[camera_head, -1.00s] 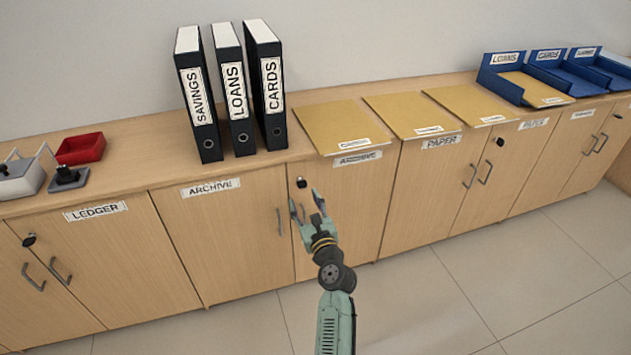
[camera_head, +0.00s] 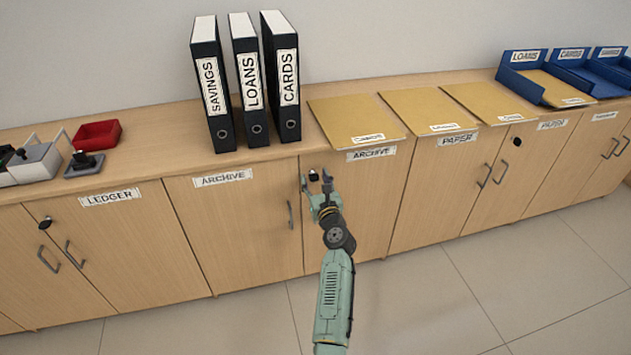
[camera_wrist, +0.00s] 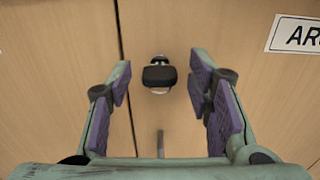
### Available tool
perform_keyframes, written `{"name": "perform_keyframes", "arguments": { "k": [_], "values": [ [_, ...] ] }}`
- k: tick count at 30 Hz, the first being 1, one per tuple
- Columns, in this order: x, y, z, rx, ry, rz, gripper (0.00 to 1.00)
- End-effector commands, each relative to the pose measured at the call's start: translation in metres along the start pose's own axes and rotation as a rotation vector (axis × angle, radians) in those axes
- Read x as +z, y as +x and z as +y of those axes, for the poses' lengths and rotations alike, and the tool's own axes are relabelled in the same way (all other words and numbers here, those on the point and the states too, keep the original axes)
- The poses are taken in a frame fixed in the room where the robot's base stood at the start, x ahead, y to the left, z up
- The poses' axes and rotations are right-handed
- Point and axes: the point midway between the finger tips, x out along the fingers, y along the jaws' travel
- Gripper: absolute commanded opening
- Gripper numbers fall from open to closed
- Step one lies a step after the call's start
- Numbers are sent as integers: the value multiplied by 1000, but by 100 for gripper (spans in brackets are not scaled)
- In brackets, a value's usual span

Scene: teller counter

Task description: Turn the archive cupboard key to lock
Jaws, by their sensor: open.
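The archive cupboard (camera_head: 240,235) has two wooden doors with "ARCHIVE" labels. Its key (camera_wrist: 159,76) has a black bow and sits in a round metal lock on the right door, near the gap between the doors. The key also shows as a dark spot in the head view (camera_head: 313,175). My gripper (camera_head: 317,181) is open in front of the lock. In the wrist view my open gripper (camera_wrist: 163,88) has one finger on each side of the key, apart from it. The bow looks wider than tall.
A grey door handle (camera_head: 290,214) is left of my gripper. Black binders (camera_head: 254,95) and tan folders (camera_head: 355,120) stand and lie on the counter above. The ledger cupboard (camera_head: 120,250) is left, the paper cupboard (camera_head: 440,190) right. The floor in front is clear.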

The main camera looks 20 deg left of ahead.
Motion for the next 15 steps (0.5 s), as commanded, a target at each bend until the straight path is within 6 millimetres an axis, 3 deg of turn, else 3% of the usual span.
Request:
{"name": "perform_keyframes", "arguments": {
  "k": [6, 15],
  "values": [
    [0, 0, 0, 0, 0, 0, 47],
    [0, 0, 0, 0, -1, 0, 27]
  ]
}}
